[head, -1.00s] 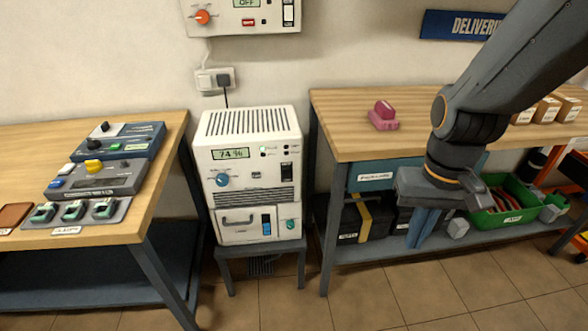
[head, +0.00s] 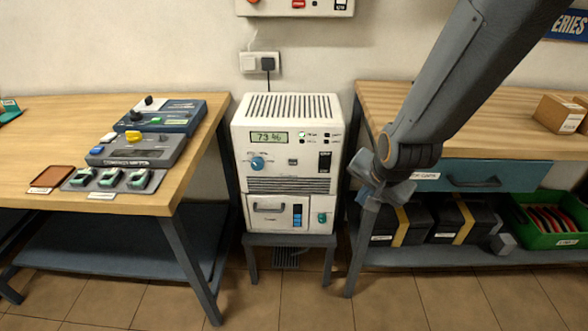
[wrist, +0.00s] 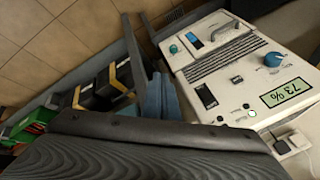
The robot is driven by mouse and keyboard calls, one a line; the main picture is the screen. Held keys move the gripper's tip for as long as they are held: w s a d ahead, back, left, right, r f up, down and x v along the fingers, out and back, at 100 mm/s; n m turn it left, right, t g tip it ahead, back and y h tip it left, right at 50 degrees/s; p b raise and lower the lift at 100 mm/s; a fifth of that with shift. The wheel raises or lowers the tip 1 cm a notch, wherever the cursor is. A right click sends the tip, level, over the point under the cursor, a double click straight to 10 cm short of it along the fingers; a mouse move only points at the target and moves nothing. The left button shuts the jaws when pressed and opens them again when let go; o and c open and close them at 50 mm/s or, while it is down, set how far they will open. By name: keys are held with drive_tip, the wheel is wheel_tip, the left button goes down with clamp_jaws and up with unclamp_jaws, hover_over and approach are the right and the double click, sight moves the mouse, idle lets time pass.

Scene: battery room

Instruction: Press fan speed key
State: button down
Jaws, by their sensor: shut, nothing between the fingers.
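The white control unit (head: 288,150) stands on a small grey stool between two benches. Its front has a display (head: 269,137) reading 73 %, a blue knob (head: 257,163), a small dark key (head: 293,162), a dark rocker switch (head: 325,161) and small lights. The key labels are too small to read, so I cannot tell which key is fan speed. In the wrist view the unit (wrist: 225,75) lies turned at the right. My gripper (head: 366,172) is shut and empty, just right of the unit and apart from its panel. Its fingers also show in the wrist view (wrist: 157,97).
The left bench (head: 195,180) carries two control boxes and a tray (head: 110,180) of small devices. The right bench (head: 380,95) has a blue drawer (head: 485,177), dark cases and a green crate (head: 560,235) below. A cardboard box (head: 558,114) stands on top. Floor in front is clear.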

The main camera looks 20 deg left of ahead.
sight(293, 162)
drive_tip(key=w+a+f+m+t+y+b, duration=0.1)
drive_tip(key=a+f+m+y, duration=0.1)
drive_tip(key=a, duration=0.7)
drive_tip(key=w+a+f+m+t+y+b, duration=0.1)
drive_tip(key=w+a+f, duration=0.1)
drive_tip(key=a, duration=0.7)
drive_tip(key=shift+a+f+m+t+y+b, duration=0.2)
drive_tip(key=shift+f+m+t+y+b, duration=0.15)
drive_tip(key=shift+f, duration=0.25)
drive_tip(key=shift+w, duration=0.1)
drive_tip(key=shift+w+a+b, duration=0.35)
drive_tip(key=shift+w, duration=1.05)
drive_tip(key=shift+w+a+b, duration=0.3)
drive_tip(key=shift+w+b, duration=0.1)
drive_tip(key=shift+w, duration=1.05)
drive_tip(key=shift+w+a+b, duration=0.35)
drive_tip(key=shift+w, duration=1.05)
drive_tip(key=shift+w+a, duration=0.1)
drive_tip(key=shift+w, duration=0.25)
